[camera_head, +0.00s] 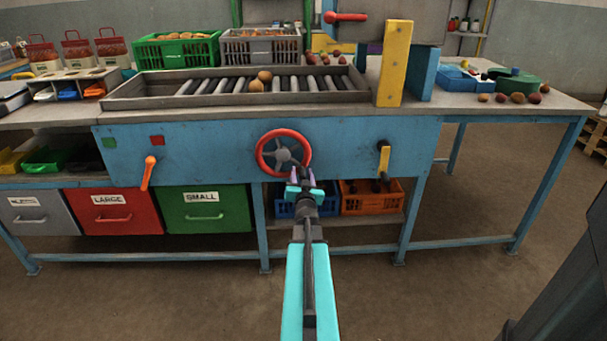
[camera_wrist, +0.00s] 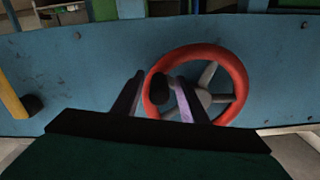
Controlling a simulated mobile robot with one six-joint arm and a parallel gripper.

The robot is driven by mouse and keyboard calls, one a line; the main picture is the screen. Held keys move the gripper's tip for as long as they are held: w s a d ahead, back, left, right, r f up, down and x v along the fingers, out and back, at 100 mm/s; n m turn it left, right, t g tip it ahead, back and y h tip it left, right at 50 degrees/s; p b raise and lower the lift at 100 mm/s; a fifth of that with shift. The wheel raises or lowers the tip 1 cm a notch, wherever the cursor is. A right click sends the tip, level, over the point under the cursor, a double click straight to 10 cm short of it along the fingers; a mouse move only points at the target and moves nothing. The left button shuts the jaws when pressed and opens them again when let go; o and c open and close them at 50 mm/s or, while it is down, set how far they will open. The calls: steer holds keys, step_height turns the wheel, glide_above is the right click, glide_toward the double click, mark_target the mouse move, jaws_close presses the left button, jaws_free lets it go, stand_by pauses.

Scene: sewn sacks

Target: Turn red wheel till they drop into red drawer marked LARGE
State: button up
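The red wheel (camera_head: 262,140) with grey spokes is mounted on the blue front panel of the bench. My gripper (camera_head: 303,176) is at its lower right rim in the head view. In the wrist view, the two fingers of my gripper (camera_wrist: 159,78) stand apart on either side of a dark knob on the rim of the wheel (camera_wrist: 237,72). A gap shows between fingers and knob; I cannot tell whether either finger touches it. The red drawer marked LARGE (camera_head: 113,222) is shut, below the bench at left. Two round tan vegetables (camera_head: 256,86) lie on the rollers (camera_head: 220,87).
An orange lever (camera_head: 149,172) is left of the wheel and a yellow handle (camera_head: 384,160) is right. A green drawer marked SMALL (camera_head: 207,217) and a grey drawer (camera_head: 40,218) flank the red one. Blue and orange crates (camera_head: 371,204) stand below. The floor in front is clear.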

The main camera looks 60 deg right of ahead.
jaws_close()
steer(key=shift+d+r, duration=0.1)
steer(key=shift+d, duration=0.2)
steer(key=shift+a+f, duration=0.25)
steer(key=shift+a, duration=0.05)
steer(key=shift+f, duration=0.1)
steer(key=shift+w+a, duration=0.1)
